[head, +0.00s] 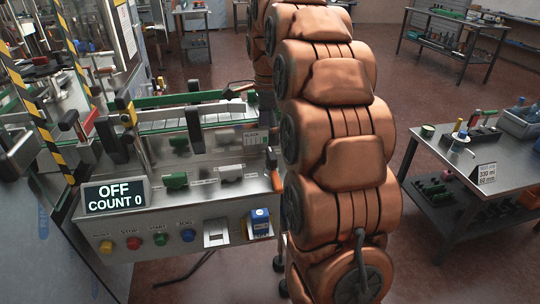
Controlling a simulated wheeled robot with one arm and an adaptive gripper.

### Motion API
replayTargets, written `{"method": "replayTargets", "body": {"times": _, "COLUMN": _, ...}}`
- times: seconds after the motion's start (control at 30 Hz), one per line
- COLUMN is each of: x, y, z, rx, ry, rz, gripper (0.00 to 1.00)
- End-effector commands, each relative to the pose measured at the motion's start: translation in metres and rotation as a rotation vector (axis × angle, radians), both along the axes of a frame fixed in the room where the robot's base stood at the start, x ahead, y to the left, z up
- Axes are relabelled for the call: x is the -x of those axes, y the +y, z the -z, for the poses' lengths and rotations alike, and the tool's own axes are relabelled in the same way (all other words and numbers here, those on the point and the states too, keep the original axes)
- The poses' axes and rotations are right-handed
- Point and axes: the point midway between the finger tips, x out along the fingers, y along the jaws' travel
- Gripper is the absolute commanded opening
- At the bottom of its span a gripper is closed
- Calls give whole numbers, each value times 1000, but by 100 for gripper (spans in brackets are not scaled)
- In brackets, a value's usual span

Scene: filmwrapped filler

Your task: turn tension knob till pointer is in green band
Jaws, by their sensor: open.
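The machine (195,205) stands at the left with a sloped metal front panel. I cannot pick out the tension knob, its pointer or a green band for certain. The display (115,195) reads "OFF" and "COUNT 0". My copper arm fills the middle and may hide part of the machine's right end. My gripper does not show.
Yellow, red, green and blue buttons (146,240) line the lower panel, with a blue part (260,221) at its right. A striped post (68,50) rises at the left. A side table (465,160) with containers and a sign stands right.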

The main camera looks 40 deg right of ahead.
Motion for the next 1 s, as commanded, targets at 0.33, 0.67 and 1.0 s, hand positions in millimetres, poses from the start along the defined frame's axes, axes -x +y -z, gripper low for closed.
{"method": "replayTargets", "body": {"times": 0.33, "x": -3, "y": -6, "z": 17, "rx": 0, "ry": 1, "rz": 40, "gripper": 91}}
{"method": "replayTargets", "body": {"times": 0.67, "x": -2, "y": -5, "z": 53, "rx": 0, "ry": 1, "rz": 38, "gripper": 91}}
{"method": "replayTargets", "body": {"times": 1.0, "x": -3, "y": -6, "z": 77, "rx": 1, "ry": -2, "rz": 38, "gripper": 91}}
